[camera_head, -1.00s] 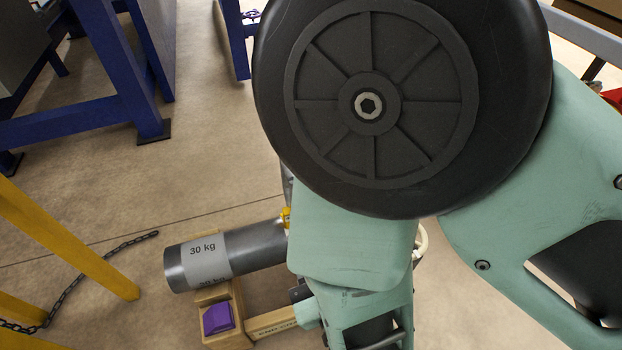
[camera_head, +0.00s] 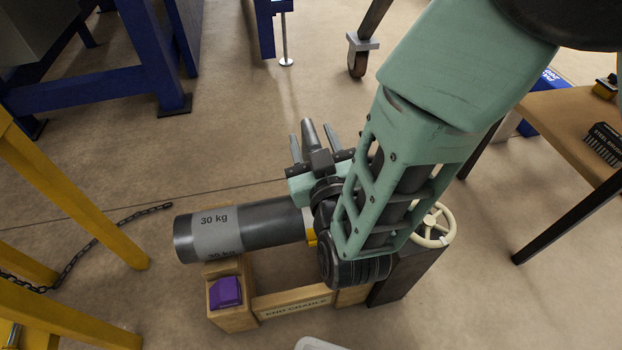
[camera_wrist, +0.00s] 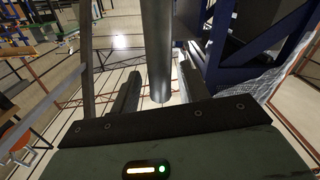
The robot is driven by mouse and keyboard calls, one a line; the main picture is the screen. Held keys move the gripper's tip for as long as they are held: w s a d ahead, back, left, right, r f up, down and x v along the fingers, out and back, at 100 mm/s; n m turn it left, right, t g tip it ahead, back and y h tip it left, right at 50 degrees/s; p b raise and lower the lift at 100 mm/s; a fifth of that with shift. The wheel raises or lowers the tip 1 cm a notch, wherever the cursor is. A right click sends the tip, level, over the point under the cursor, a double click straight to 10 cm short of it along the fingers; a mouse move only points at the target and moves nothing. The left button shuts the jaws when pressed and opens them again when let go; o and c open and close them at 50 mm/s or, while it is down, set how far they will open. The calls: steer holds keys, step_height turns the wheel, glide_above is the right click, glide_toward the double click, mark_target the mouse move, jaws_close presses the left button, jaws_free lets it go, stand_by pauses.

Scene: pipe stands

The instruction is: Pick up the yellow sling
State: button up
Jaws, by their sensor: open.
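A small yellow patch, which looks like part of the yellow sling (camera_head: 311,238), shows at the right part of the grey pipe (camera_head: 262,223) marked 30 kg. My arm hides most of the sling, and I cannot tell how it sits on the pipe. The pipe lies on a wooden end cradle (camera_head: 232,311). My gripper (camera_head: 310,132) is open, above and beyond the pipe, apart from the sling. Its fingers point away from the pipe. The fingers also show in the wrist view, with a grey rod (camera_wrist: 157,50) between them; I cannot tell whether they touch it.
A purple block (camera_head: 226,291) sits on the cradle. A cream handwheel (camera_head: 433,226) stands right of my arm. Yellow stand legs (camera_head: 75,205) and a chain (camera_head: 112,228) are at left, a blue frame (camera_head: 90,95) behind, a wooden table (camera_head: 575,125) at right. Floor beyond the pipe is clear.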

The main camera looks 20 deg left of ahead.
steer(key=shift+x, duration=1.1)
steer(key=shift+s, duration=0.1)
jaws_close()
steer(key=shift+r, duration=0.1)
